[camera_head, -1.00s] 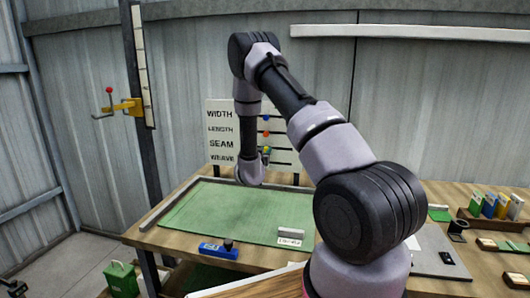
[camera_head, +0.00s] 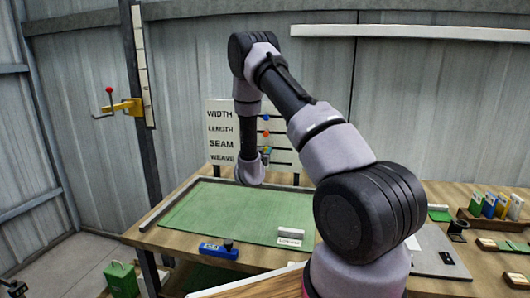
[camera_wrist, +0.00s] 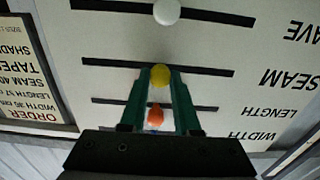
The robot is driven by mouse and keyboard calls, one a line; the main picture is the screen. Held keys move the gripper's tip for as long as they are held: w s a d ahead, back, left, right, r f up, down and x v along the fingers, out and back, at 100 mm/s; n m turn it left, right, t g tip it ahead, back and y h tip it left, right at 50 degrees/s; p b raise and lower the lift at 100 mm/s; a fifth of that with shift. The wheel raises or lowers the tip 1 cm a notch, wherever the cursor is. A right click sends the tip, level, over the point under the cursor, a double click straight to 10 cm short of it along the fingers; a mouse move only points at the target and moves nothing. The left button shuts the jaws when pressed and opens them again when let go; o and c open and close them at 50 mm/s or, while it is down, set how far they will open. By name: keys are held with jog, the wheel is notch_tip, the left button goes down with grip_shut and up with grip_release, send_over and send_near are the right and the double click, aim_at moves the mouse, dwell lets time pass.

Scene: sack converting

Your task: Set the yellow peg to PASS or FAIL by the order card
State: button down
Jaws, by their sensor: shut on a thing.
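The white check board (camera_head: 222,118) stands at the back of the bench with rows WIDTH, LENGTH, SEAM and WEAVE. The wrist view shows it upside down. The yellow peg (camera_wrist: 160,73) is on the dark SEAM slot. My gripper (camera_wrist: 160,78) has its green fingers on either side of the yellow peg, shut on it. The orange peg (camera_wrist: 155,117) is on the LENGTH slot, showing between the fingers. A white peg (camera_wrist: 167,12) is on the WEAVE slot. The order card (camera_wrist: 24,80) is at the left edge of the wrist view, partly cut off; its figures are too blurred to read surely.
A blue peg (camera_head: 266,117) is on the WIDTH row. A green mat (camera_head: 215,215) covers the bench below the board, with a small pale block (camera_head: 291,232) on it. A blue tool (camera_head: 218,250) lies at the front edge. Coloured upright items (camera_head: 490,205) stand at right.

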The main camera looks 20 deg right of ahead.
jog(key=w+a, duration=0.5)
jog(key=a, duration=0.2)
jog(key=shift+a, duration=0.15)
jog(key=c, duration=0.6)
grip_release()
jog(key=shift+a, duration=0.1)
jog(key=shift+s, duration=0.1)
jog(key=v, duration=1)
jog(key=shift+s+a, duration=0.25)
jog(key=shift+r, duration=0.1)
